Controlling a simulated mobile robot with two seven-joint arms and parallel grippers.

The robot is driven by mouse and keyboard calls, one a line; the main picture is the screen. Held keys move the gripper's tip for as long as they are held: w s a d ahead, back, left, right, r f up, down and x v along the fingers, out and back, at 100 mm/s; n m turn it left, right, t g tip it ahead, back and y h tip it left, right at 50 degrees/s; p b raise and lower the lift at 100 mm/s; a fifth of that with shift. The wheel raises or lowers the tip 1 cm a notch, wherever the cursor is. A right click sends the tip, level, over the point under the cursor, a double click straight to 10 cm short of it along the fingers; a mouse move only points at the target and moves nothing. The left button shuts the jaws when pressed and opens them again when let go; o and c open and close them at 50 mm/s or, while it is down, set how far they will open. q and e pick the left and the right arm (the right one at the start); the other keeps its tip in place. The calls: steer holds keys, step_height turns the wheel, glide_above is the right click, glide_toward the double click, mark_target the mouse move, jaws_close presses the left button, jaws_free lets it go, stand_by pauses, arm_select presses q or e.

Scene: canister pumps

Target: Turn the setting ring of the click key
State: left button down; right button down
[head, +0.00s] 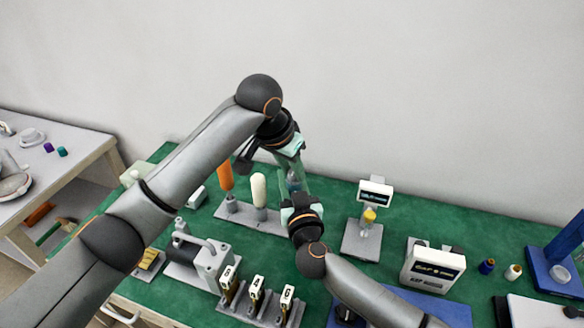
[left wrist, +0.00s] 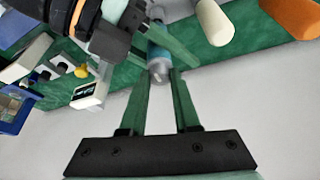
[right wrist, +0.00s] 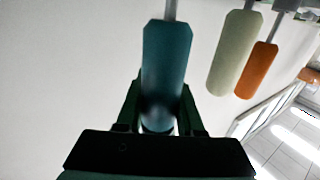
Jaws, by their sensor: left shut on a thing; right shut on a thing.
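The click key, a tool with a teal handle (right wrist: 167,55) and a thin grey shaft, stands between my two grippers; in the head view only a small part (head: 294,180) shows. My right gripper (right wrist: 160,102) is shut around the handle. My left gripper (left wrist: 158,72) is shut on the grey-blue end piece of the key (left wrist: 159,68), apparently its setting ring; any scale on it is too small to read. In the head view my left gripper (head: 291,165) comes from behind and above, my right gripper (head: 300,192) from the front.
Ivory (head: 259,189) and orange (head: 225,178) handled tools stand in a grey rack just left. A small display stand (head: 375,195) with a yellow piece is to the right. A pump (head: 200,255), numbered holders (head: 255,290) and a white-faced box (head: 433,265) stand nearer.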

arm_select(q)
steer(key=c, duration=0.6)
jaws_free()
steer(key=shift+r, duration=0.1)
steer(key=v, duration=1.2)
arm_select(e)
steer(key=shift+c, duration=2.3)
jaws_free()
